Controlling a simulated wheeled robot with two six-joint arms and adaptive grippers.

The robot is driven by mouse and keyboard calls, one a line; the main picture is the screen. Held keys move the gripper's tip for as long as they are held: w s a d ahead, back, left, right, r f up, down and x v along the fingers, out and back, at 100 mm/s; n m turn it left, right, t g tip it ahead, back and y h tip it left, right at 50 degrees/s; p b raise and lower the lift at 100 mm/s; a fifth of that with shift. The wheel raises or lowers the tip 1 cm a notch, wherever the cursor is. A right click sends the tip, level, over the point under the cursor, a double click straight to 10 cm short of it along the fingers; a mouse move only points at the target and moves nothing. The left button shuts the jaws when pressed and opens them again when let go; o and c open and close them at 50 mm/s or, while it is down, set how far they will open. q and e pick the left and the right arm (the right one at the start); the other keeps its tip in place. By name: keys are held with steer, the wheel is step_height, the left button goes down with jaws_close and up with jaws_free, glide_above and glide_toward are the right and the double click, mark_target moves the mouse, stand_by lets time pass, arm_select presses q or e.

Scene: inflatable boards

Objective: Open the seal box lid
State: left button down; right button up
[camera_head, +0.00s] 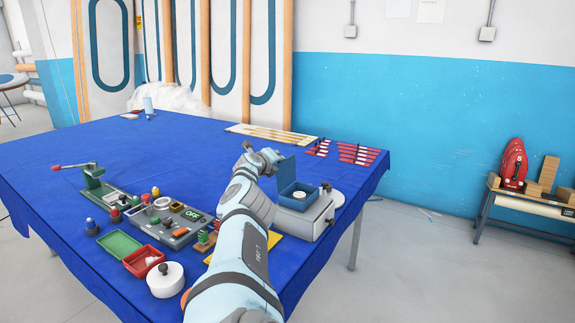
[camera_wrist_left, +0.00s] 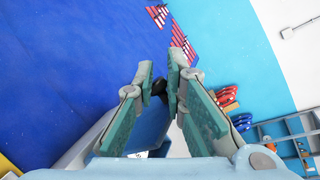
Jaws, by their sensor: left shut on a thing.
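My left gripper (camera_head: 272,156) is at the lid's upper left edge. In the left wrist view, the gripper (camera_wrist_left: 160,84) is shut on a small black knob (camera_wrist_left: 159,88), with the blue lid (camera_wrist_left: 152,125) below it. A pale round thing with a dark top sits in the box. My right gripper is not in view.
A grey device (camera_head: 176,222) with knobs, a red box with a green lid (camera_head: 118,243) and a white round pot (camera_head: 165,280) stand left of my arm. Red-handled tools (camera_head: 357,154) lie beyond the blue box. The blue cloth's middle (camera_head: 150,160) is clear.

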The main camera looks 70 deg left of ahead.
arm_select(q)
steer(key=shift+w+d+f, duration=0.1)
steer(key=shift+d+f, duration=0.1)
steer(key=shift+f, duration=0.75)
steer(key=c, duration=1.6)
jaws_free()
steer(key=shift+s+r, duration=0.2)
steer(key=shift+s, duration=0.2)
steer(key=shift+o, duration=0.6)
steer(key=shift+a, duration=0.15)
steer(key=shift+w, duration=0.3)
